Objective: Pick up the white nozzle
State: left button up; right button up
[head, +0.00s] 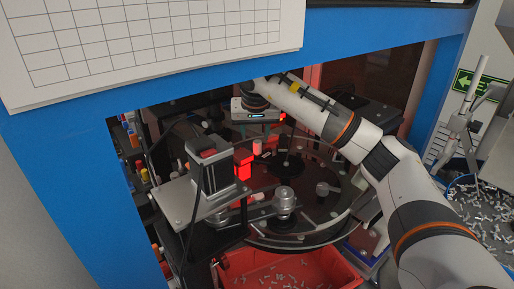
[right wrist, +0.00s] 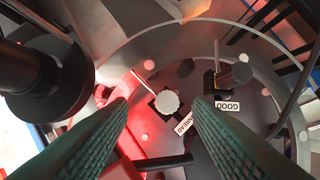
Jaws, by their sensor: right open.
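My right gripper (right wrist: 161,101) is open, its two green ridged fingers pointing down over the clear round disc (right wrist: 262,40). In the head view the right gripper (head: 257,113) hangs above the back of this disc. A small pale, pink-lit piece (head: 257,147) stands on the disc below it, perhaps the white nozzle; I cannot be sure. In the right wrist view a round light-grey cap (right wrist: 167,101) shows between the fingertips, apart from them. A pale shape (right wrist: 103,93) sits in red glow beside the left finger. My left gripper is out of view.
A metal-and-black camera unit (head: 210,172) and red lamp (head: 243,165) stand beside the disc. A red tray (head: 240,262) with small pieces lies below. A bin (head: 480,205) of white pieces stands at right. The blue frame (head: 385,35) borders the opening above.

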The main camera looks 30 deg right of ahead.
aim_at(257, 142)
jog(key=p+x, duration=0.1)
jog(key=x, duration=0.1)
jog(key=p+x, duration=0.1)
jog(key=x, duration=0.1)
jog(key=shift+s+d+p, duration=0.2)
jog(key=shift+d+p, duration=0.1)
jog(key=shift+w+d+f, duration=0.1)
jog(key=shift+f, duration=0.25)
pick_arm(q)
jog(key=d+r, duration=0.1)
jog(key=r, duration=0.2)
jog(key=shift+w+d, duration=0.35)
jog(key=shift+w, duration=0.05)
pick_arm(e)
jog(key=shift+w+f, duration=0.1)
jog(key=shift+f, duration=0.1)
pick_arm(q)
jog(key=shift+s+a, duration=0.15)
pick_arm(e)
grip_shut()
